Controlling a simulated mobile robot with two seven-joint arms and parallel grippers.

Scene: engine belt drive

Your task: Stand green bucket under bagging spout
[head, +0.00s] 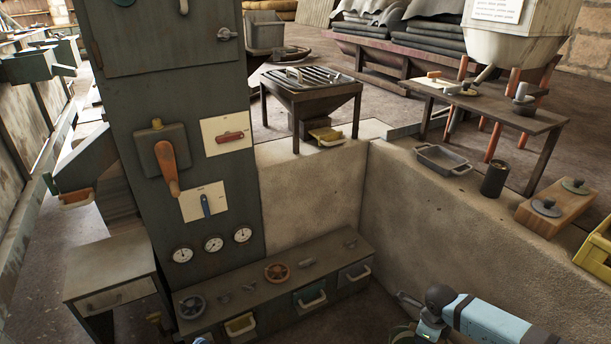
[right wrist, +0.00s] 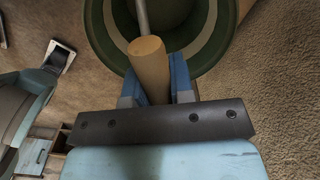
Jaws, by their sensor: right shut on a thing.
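The green bucket (right wrist: 105,48) shows in the right wrist view at the top, seen partly from above, with a pale band inside. Its thin metal bail carries a wooden grip (right wrist: 150,70). My right gripper (right wrist: 155,82) is shut on this wooden grip, with blue fingers on either side. A sloping spout (head: 487,75) juts from the pale hopper (head: 512,48) over a wooden bench. Another chute (head: 85,160) sticks out left of the grey cabinet; I cannot tell which is the bagging spout.
The grey cabinet (head: 185,95) stands at left with levers and gauges. A low stone wall (head: 310,205) carries a metal tray (head: 442,160), a dark cup (head: 494,178) and a wooden block (head: 555,208). A yellow crate (head: 597,250) is at the right edge. A drawer bench (head: 300,275) lies below.

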